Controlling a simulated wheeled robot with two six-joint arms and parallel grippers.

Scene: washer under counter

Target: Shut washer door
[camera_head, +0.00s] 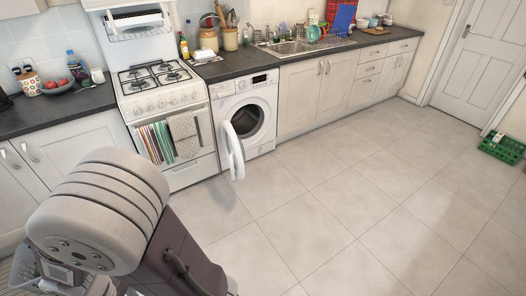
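The white front-loading washer (243,115) stands under the dark counter, between the stove and the white cabinets. Its round door (234,151) is swung wide open, standing out into the room from the left side of the opening, seen nearly edge-on. The dark drum opening (249,121) is exposed. A large part of my own arm fills the lower left of the view, well short of the washer. Neither of my grippers can be made out in the view.
The white stove (166,107) with towels on its front stands left of the washer. White cabinets (317,92) and a sink (293,47) are to the right. The tiled floor (330,200) before the washer is clear. A green crate (502,148) sits far right.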

